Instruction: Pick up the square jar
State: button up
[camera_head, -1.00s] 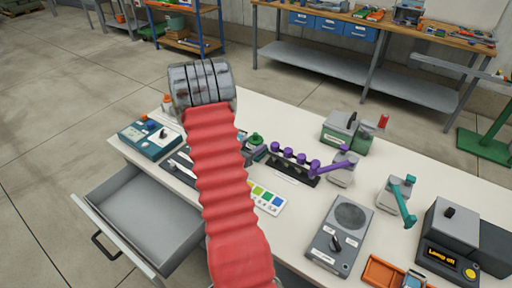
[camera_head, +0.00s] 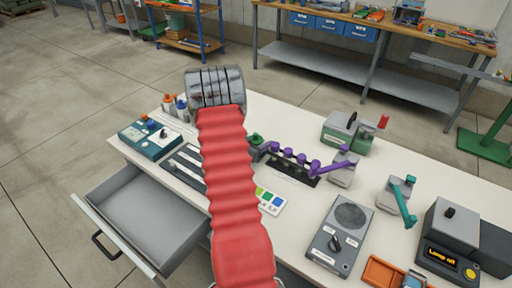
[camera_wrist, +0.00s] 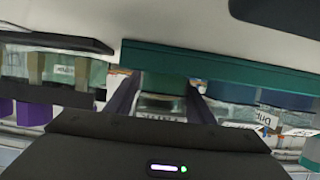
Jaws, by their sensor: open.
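In the wrist view, my gripper (camera_wrist: 161,100) is open, with its dark purple-edged fingers apart. A clear container with a pale label (camera_wrist: 160,108) shows in the gap between them; I cannot tell whether the fingers touch it. Another clear container with a dark lid (camera_wrist: 62,72) is at the left. A clear container with a "Drip" label (camera_wrist: 250,115) is at the right, under a teal band. I cannot tell which of these is the square jar. In the head view my arm hides the gripper.
In the head view, small capped bottles (camera_head: 169,104) stand at the bench's back left, beside a blue device (camera_head: 150,137). An open, empty drawer (camera_head: 150,215) juts from the front left. A purple-knobbed manifold (camera_head: 290,160) and a grey scale-like unit (camera_head: 340,235) stand to the right.

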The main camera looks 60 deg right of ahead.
dwell(0.3)
jog(key=c, duration=0.8)
jog(key=shift+c, duration=0.2)
jog(key=shift+r, duration=0.1)
jog(key=shift+r, duration=4.95)
